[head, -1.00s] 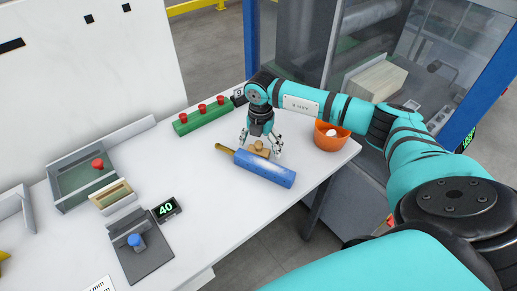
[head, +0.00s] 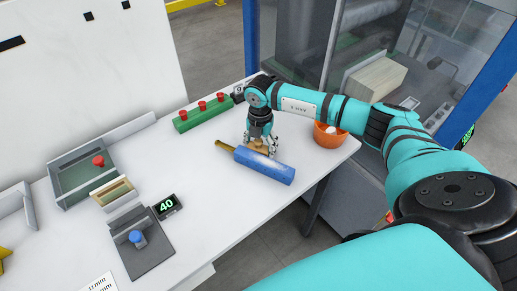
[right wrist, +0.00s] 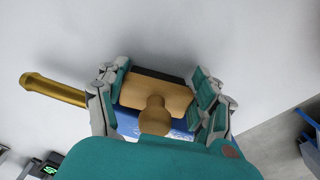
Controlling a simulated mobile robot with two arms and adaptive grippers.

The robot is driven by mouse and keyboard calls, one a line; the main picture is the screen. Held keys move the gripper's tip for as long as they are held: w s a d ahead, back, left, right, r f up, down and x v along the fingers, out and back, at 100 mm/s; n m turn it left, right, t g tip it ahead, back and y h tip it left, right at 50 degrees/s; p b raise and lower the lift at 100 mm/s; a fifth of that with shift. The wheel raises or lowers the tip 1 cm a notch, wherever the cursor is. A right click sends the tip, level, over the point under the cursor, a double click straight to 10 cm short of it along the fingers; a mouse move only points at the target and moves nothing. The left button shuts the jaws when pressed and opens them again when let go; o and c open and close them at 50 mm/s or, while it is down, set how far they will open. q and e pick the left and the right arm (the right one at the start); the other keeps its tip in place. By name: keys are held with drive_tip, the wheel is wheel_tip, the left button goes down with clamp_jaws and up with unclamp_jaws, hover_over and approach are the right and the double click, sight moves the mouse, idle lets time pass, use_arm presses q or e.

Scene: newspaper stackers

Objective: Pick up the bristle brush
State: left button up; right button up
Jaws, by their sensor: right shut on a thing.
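The bristle brush (head: 259,148) is a small tan wooden block with a round knob. It is on or just above the white table, beside the blue roller; I cannot tell whether it touches the table. In the right wrist view the brush (right wrist: 158,92) sits between the two finger pads, with a dark strip along its far edge. Its underside is hidden. My right gripper (head: 260,145) points down and is shut on the brush's sides; it also shows in the right wrist view (right wrist: 162,85). My left gripper is not in view.
The blue roller (head: 264,166) with a gold handle lies right in front of the brush. An orange bowl (head: 328,137) with white items stands near the table's right edge. A green block with red knobs (head: 203,113) is behind.

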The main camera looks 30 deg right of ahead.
drive_tip(key=shift+r, duration=0.1)
wheel_tip(320, 180, up, 10)
drive_tip(key=b, duration=0.2)
drive_tip(key=shift+b, duration=0.35)
drive_tip(key=shift+s+a+n, duration=0.15)
drive_tip(key=shift+a+n, duration=0.25)
drive_tip(key=shift+n, duration=0.5)
drive_tip(key=a+n, duration=0.1)
drive_tip(key=n, duration=0.2)
drive_tip(key=s+a+n, duration=0.1)
drive_tip(key=n, duration=0.2)
drive_tip(key=s+a+n, duration=0.1)
drive_tip(key=a+n, duration=0.1)
drive_tip(key=n, duration=0.1)
drive_tip(key=shift+s+r+n, duration=0.2)
drive_tip(key=shift+r+n, duration=0.2)
drive_tip(key=s+a+r+n, duration=0.1)
drive_tip(key=s+a+n, duration=0.3)
drive_tip(key=n, duration=1.3)
drive_tip(key=s+a+r+n, duration=0.1)
drive_tip(key=s+a+n, duration=0.4)
drive_tip(key=n, duration=1.3)
drive_tip(key=s, duration=0.3)
drive_tip(key=shift+s+a, duration=0.2)
drive_tip(key=shift+s, duration=0.15)
